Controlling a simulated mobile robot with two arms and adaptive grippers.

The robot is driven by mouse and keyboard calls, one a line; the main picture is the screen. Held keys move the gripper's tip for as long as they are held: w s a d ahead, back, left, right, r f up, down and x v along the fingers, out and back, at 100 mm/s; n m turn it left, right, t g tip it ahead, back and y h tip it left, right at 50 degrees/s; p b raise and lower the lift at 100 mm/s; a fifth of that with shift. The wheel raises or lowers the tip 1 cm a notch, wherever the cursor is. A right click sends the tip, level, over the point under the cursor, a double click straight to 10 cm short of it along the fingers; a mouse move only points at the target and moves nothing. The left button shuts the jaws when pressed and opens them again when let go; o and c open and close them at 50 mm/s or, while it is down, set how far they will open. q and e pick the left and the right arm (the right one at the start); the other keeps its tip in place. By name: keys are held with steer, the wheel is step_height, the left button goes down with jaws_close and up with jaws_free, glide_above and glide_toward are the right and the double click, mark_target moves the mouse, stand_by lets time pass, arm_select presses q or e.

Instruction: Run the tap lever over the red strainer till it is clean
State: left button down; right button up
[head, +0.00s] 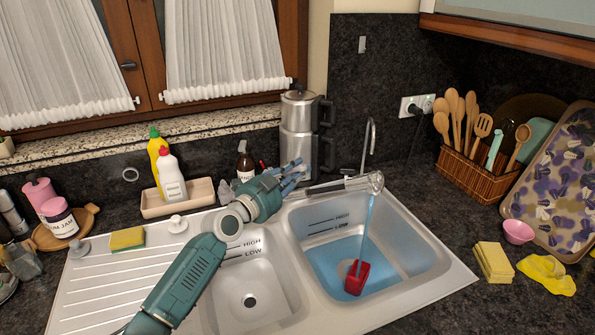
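The red strainer (357,278) sits in the right basin, in blue water. A thin stream of water (366,225) falls from the tap head onto it. The metal tap (345,185) reaches right over the right basin. A thin curved upright pipe (369,140) rises behind it; I cannot make out which part is the lever. My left gripper (294,176) is behind the sink's divider, close to the left end of the tap. Its fingers point right; their gap and any contact are unclear. My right gripper is out of view.
The left basin (250,295) is empty. A tray (160,205) holds two bottles. Sponges (493,262), a pink bowl (518,232) and a utensil basket (478,178) stand right of the sink.

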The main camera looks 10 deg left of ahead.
arm_select(q)
steer(key=f+m+b, duration=0.1)
steer(key=b, duration=0.1)
steer(key=f+m+b, duration=0.1)
steer(key=d+f+m+b, duration=0.1)
steer(key=f+b, duration=0.1)
steer(key=shift+s+b, duration=0.3)
steer(key=shift+b, duration=0.05)
steer(key=c, duration=1.6)
jaws_free()
steer(key=shift+d, duration=0.1)
steer(key=shift+c, duration=0.2)
steer(key=shift+s, duration=0.1)
steer(key=v, duration=1.2)
